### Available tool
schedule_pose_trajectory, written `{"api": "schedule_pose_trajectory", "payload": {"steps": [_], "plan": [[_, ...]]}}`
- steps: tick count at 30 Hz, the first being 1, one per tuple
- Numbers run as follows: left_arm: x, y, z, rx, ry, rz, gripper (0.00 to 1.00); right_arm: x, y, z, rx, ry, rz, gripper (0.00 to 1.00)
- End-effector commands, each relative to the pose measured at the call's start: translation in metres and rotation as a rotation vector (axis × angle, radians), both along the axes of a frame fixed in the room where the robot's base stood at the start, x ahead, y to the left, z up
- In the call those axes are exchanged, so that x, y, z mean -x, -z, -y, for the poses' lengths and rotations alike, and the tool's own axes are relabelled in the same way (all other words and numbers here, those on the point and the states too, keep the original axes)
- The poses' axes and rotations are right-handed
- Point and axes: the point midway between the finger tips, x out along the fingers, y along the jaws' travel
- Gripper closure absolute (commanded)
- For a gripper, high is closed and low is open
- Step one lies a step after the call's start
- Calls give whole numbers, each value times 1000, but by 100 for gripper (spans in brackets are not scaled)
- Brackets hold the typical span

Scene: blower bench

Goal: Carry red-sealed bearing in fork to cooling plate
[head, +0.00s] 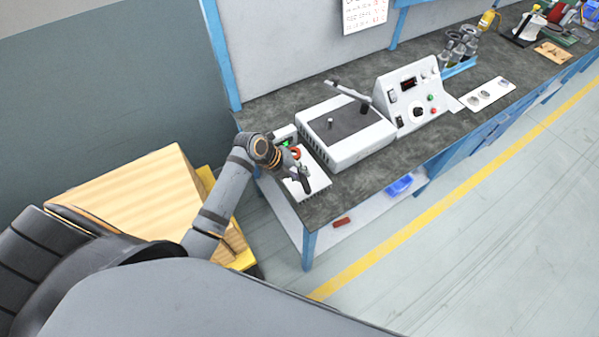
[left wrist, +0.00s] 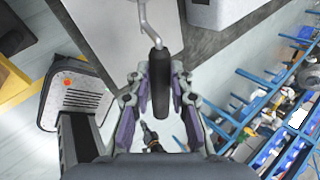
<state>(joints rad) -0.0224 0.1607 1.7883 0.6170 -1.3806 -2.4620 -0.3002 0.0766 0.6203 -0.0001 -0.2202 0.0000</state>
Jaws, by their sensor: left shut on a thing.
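My left gripper (head: 299,174) is over the bench's near left end, shut on the dark handle of the fork (left wrist: 160,85). In the left wrist view the handle lies between the fingers, and a bent grey rod runs up from it out of the picture. The fork's prongs cannot be made out.
A white heater box (head: 345,148) with a dark top and a raised arm stands right of the unit, beside a sloped control panel (head: 410,92). A white card with small parts (head: 487,94) lies farther along. A wooden crate (head: 135,190) stands left of the bench.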

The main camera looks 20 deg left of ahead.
Motion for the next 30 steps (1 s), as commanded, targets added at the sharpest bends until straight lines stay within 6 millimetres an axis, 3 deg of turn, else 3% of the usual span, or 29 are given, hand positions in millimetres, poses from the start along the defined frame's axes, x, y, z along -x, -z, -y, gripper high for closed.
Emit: {"api": "schedule_pose_trajectory", "payload": {"steps": [30], "plan": [[0, 36, 0, 1, 0, 2, 100, 0, 30, 4, 5, -1, 0, 100]]}}
